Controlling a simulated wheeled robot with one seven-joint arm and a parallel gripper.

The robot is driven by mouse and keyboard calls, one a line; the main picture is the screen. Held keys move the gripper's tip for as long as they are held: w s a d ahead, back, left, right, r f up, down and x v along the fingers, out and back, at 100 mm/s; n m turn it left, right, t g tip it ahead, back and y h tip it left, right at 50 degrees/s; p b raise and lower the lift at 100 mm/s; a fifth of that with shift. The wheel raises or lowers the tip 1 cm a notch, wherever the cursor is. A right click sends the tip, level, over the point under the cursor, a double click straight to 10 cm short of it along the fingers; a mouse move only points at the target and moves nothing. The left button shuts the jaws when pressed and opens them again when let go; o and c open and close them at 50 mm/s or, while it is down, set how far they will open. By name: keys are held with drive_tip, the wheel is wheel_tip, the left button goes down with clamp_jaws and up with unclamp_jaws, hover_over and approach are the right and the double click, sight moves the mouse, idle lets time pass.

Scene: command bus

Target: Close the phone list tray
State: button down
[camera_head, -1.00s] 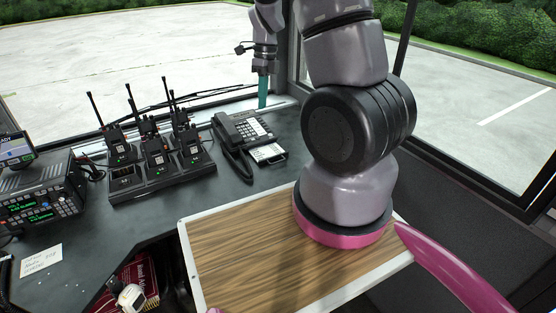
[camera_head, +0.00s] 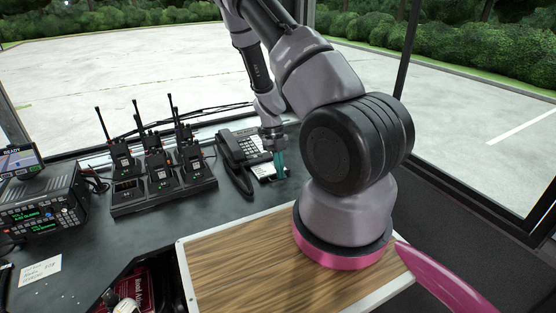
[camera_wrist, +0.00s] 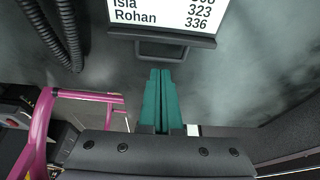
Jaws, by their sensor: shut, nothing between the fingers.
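The black desk phone (camera_head: 238,147) sits on the dark desk. Its phone list tray (camera_head: 264,171) sticks out at the phone's front right, partly hidden behind my gripper in the head view. In the wrist view the tray's white list (camera_wrist: 160,12) shows names and numbers, with a dark pull handle (camera_wrist: 162,48) along its front edge. My gripper (camera_head: 279,165) has teal fingers, which are shut and empty. In the wrist view the fingertips (camera_wrist: 160,72) lie just in front of the handle. Whether they touch it cannot be told.
A charger with several handheld radios (camera_head: 165,190) stands left of the phone. A radio unit (camera_head: 42,205) with a screen is at the far left. A wood-topped board (camera_head: 235,262) is in front. The phone's coiled cord (camera_wrist: 66,30) runs left of the tray.

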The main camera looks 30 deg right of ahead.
sight(268, 168)
drive_tip(key=shift+x, duration=1.1)
drive_tip(key=w, duration=1)
drive_tip(key=shift+w+a, duration=0.15)
drive_tip(key=shift+w, duration=0.15)
drive_tip(key=shift+w+r, duration=0.1)
drive_tip(key=shift+r, duration=0.05)
